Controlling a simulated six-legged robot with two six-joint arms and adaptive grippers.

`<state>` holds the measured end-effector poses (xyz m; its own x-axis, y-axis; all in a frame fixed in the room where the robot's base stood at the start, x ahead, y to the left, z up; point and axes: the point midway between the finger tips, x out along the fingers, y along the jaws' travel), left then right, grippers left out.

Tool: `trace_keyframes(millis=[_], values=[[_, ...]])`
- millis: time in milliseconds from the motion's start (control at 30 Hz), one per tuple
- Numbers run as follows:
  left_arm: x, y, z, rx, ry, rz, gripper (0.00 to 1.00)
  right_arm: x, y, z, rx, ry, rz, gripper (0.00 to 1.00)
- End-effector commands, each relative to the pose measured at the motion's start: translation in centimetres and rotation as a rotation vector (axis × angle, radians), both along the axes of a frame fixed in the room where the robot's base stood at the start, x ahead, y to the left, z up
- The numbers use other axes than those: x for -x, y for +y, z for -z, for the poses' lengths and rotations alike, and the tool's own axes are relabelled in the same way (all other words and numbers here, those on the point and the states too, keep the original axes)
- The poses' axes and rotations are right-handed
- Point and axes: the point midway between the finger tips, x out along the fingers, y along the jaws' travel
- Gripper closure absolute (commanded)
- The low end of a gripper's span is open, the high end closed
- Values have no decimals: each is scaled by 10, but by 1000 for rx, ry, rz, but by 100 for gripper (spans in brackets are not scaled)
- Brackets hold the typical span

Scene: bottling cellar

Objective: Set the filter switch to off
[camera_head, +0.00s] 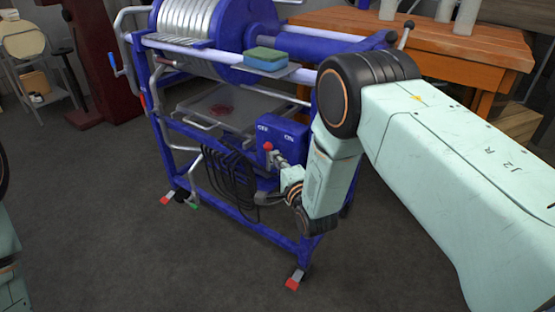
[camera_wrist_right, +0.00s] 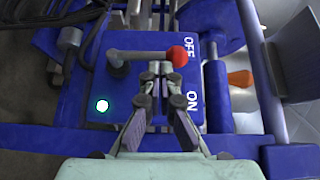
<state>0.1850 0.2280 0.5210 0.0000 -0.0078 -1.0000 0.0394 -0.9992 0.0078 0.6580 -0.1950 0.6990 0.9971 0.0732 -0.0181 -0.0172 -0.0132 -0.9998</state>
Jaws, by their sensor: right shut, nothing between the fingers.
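The filter switch is a blue box (camera_head: 287,131) on the filter frame, marked OFF and ON. In the right wrist view its grey lever (camera_wrist_right: 140,54) ends in a red knob (camera_wrist_right: 177,56) and points right, close to the OFF lettering (camera_wrist_right: 188,48). A green lamp (camera_wrist_right: 102,105) glows on the box. The red knob also shows in the head view (camera_head: 268,146). My right gripper (camera_wrist_right: 161,70) is shut and empty, its fingertips right beside the lever on the ON side, near the knob; I cannot tell whether they touch. My left gripper is out of view.
The blue filter frame (camera_head: 235,215) stands on wheels, with round plates (camera_head: 195,18) on top. A sponge (camera_head: 266,58) lies on a ledge above the switch. A tray (camera_head: 185,105) and dark hoses (camera_head: 230,180) are close by. An orange table (camera_head: 440,45) stands behind.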

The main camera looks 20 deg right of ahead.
Motion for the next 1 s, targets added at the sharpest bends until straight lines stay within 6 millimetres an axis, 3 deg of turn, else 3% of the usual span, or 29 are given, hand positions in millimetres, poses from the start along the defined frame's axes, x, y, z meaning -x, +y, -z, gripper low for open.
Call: trace_keyframes(millis=[567,1000], values=[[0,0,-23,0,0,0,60,-6,4,-9,72,90,0,100],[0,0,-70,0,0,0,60,-13,10,-17,245,311,-1,100]])
